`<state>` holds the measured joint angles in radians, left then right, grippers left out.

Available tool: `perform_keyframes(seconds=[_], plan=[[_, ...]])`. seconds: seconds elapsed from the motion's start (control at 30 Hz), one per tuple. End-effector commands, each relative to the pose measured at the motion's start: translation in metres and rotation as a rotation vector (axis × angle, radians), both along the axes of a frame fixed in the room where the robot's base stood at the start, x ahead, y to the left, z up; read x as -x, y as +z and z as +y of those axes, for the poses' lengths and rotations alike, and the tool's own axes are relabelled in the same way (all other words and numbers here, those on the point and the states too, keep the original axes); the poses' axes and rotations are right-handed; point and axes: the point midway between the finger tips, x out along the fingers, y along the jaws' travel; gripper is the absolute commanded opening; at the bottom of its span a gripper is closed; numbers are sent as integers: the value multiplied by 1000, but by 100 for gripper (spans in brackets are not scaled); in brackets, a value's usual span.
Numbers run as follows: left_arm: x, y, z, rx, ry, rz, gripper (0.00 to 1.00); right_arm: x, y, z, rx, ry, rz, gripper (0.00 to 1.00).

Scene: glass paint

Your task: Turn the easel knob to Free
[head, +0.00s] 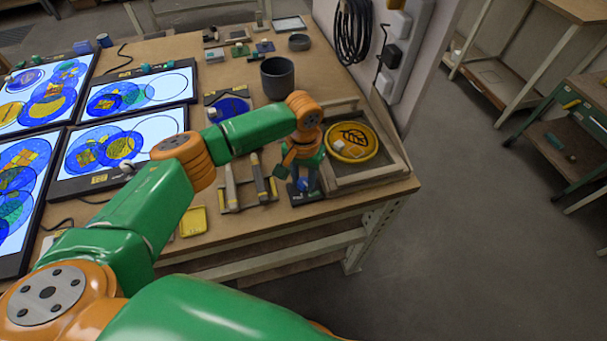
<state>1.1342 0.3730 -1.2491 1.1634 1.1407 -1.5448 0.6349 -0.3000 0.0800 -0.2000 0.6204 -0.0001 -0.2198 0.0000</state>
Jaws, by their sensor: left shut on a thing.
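My left arm comes in from the left and bends down at the front right of the workbench. My left gripper (303,180) points down there, shut on what looks like the blue easel knob. The knob sits on a small dark base (312,196) at the bench's front edge, just left of a wooden tray-like frame (397,166). The gripper and wrist hide most of the knob, so its pointer and the Free mark cannot be read. My right gripper is out of view.
A yellow disc with a leaf picture (352,142) lies in the wooden frame. Brushes or tools (262,178) lie on a rack left of the gripper. A dark cup (278,78) stands behind. Lit panels with painted glass (120,140) cover the left side.

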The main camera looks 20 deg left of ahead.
Motion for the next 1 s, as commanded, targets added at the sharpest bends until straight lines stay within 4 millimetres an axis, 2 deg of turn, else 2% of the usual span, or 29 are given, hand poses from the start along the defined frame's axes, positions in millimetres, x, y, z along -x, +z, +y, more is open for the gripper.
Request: perform_keyframes(seconds=[0.1, 0.4, 0.7, 1.0], plan=[[0, 5, 0, 1, -99, 2, 0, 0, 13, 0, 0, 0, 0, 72], [0, 3, 0, 1, -383, 0, 0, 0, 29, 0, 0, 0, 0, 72], [-1, 2, 0, 1, -640, -2, 0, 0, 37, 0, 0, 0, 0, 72], [-1, 2, -1, 1, -814, -4, 0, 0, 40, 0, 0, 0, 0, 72]])
